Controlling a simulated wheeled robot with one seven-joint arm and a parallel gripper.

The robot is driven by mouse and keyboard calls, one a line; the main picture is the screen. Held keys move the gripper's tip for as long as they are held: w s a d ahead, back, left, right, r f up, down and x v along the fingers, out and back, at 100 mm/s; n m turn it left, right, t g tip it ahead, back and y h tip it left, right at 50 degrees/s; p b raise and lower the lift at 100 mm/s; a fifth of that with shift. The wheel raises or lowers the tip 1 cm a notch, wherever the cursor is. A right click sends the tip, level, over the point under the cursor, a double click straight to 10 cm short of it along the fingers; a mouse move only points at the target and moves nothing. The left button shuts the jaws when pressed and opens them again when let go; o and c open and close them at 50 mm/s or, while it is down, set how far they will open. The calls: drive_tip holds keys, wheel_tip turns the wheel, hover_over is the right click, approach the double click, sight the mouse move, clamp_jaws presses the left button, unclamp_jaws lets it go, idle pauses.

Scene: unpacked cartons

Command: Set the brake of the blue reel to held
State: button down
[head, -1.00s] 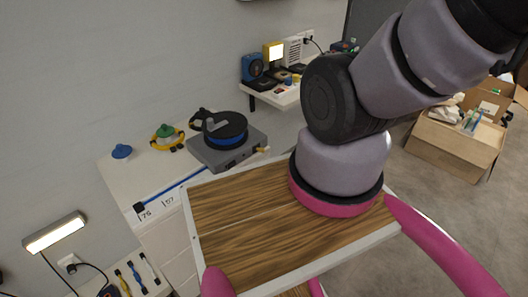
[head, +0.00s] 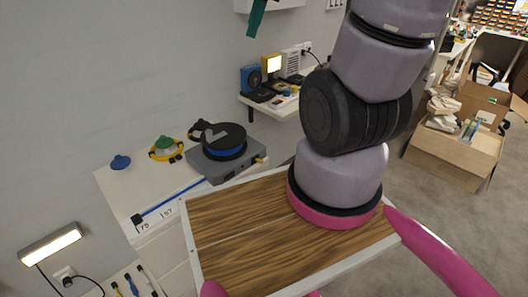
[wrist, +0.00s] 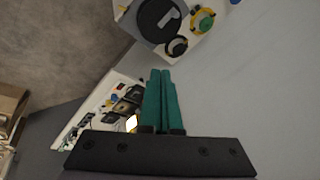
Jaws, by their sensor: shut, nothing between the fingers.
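The blue reel (head: 228,149) is a black-topped disc with a blue rim, on a grey box on the white bench against the wall. A dark crank-like piece lies on its top. A small tan knob (head: 261,160) sticks out at the box's right side; I cannot tell whether it is the brake or how the brake is set. The reel also shows at the top of the wrist view (wrist: 152,24). My gripper has teal fingers, closed together and empty in the wrist view (wrist: 161,74). One fingertip part shows at the head view's top edge (head: 256,22), away from the reel.
A green-topped piece with a yellow ring (head: 165,146) and a blue knob (head: 120,162) sit left of the reel. A shelf (head: 284,105) with a lit lamp and small devices is to the right. A wood-topped surface (head: 235,225) lies in front. Cartons (head: 455,145) stand at right.

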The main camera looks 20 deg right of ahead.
drive_tip(key=w+d+f+m+g, duration=0.1)
drive_tip(key=w+d+f+g, duration=0.1)
drive_tip(key=w+f, duration=0.45)
drive_tip(key=m+g, duration=0.3)
drive_tip(key=g, duration=0.1)
hover_over(264, 151)
drive_tip(key=w+d+f+x, duration=0.1)
drive_tip(key=w+d+x, duration=0.1)
drive_tip(key=x, duration=1.1)
drive_tip(key=w+d+x, duration=0.2)
drive_tip(key=x, duration=1.2)
drive_tip(key=shift+s+d+f, duration=0.35)
drive_tip(key=shift+d, duration=0.1)
drive_tip(key=shift+f, duration=0.1)
drive_tip(key=x, duration=0.9)
drive_tip(key=shift+a+f, duration=0.15)
drive_tip(key=shift+f, duration=0.2)
